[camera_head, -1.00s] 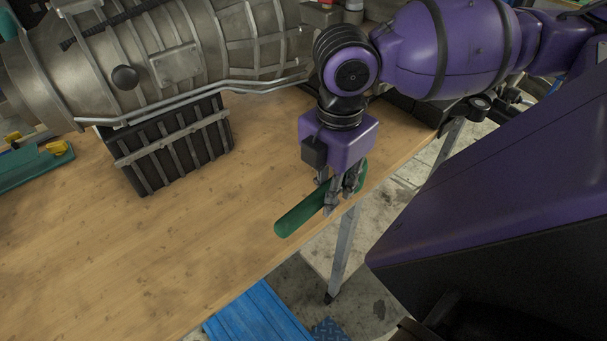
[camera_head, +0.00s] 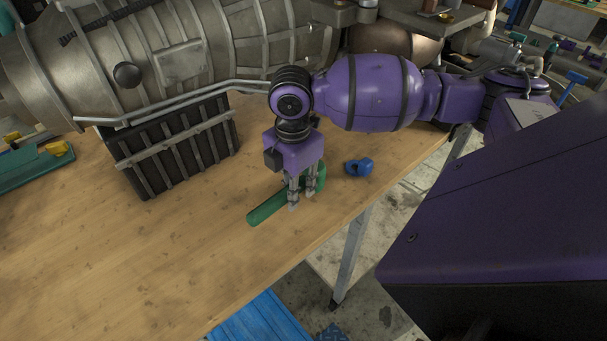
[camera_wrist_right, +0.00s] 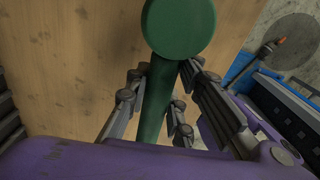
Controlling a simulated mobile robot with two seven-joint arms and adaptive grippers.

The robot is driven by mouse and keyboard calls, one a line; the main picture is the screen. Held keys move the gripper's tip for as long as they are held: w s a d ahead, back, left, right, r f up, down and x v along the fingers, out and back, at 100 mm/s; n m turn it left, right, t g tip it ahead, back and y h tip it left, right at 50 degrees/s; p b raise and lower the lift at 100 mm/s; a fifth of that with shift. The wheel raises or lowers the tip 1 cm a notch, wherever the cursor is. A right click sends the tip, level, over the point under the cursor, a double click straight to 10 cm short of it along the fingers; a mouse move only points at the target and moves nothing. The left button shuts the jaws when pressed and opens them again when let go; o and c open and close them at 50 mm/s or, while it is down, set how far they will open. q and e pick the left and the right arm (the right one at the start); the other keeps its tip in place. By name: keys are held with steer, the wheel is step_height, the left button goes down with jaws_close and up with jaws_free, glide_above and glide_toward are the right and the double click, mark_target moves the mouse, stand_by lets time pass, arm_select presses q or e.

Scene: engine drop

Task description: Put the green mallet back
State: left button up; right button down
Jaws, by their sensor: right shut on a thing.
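The green mallet (camera_head: 268,207) is at my right gripper (camera_head: 301,205), over the wooden table near its front edge. In the head view its long green part points to the lower left and its other end shows just right of the fingers. In the right wrist view, a round green end (camera_wrist_right: 178,26) faces the camera and the green shaft (camera_wrist_right: 153,115) runs down between the fingers (camera_wrist_right: 160,110). My right gripper is shut on the mallet. I cannot tell whether the mallet touches the table. My left gripper is not in view.
A small blue object (camera_head: 358,167) lies on the table (camera_head: 130,265) right of the gripper. A large grey engine (camera_head: 185,50) on a black ribbed support (camera_head: 178,148) fills the back. A green tray (camera_head: 35,168) stands at the left. The front left of the table is clear.

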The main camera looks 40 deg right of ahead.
steer(key=shift+w+f, duration=0.25)
steer(key=shift+f, duration=0.4)
